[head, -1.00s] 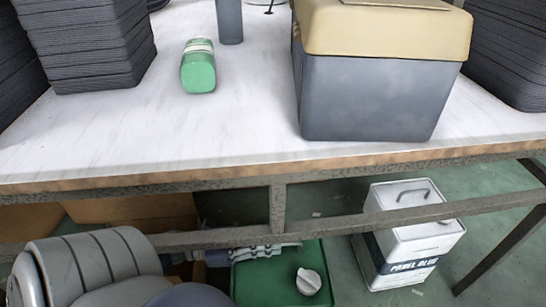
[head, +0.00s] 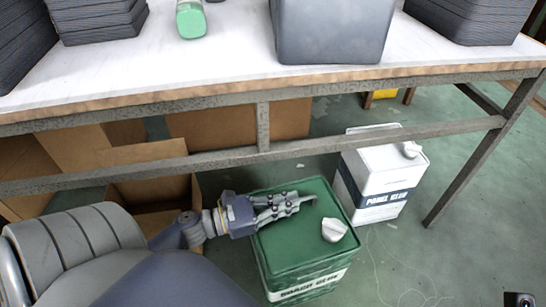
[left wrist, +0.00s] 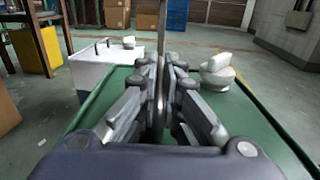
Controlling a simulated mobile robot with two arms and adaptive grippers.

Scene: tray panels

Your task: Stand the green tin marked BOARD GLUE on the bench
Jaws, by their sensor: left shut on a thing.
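The green tin (head: 285,243) is under the front of the bench, upright, with a white cap and a white label band lettered "BOARD GLUE" low on its front. My left gripper (head: 296,201) reaches over its top and is shut on its handle, which is mostly hidden by the fingers. In the left wrist view, the fingers (left wrist: 160,90) close on a thin upright piece above the green top (left wrist: 233,112). I cannot tell whether the tin touches the floor. The bench (head: 240,80) has a white top. A dark part, perhaps of my right gripper (head: 520,299), shows at the lower right edge.
A white "PANEL GLUE" tin (head: 380,175) stands close by on the right. The bench's front rail (head: 340,145) runs above the green tin. Cardboard boxes (head: 150,190) are at the left. A grey box (head: 332,30), dark stacks (head: 95,20) and a green bottle (head: 190,20) stand on the bench.

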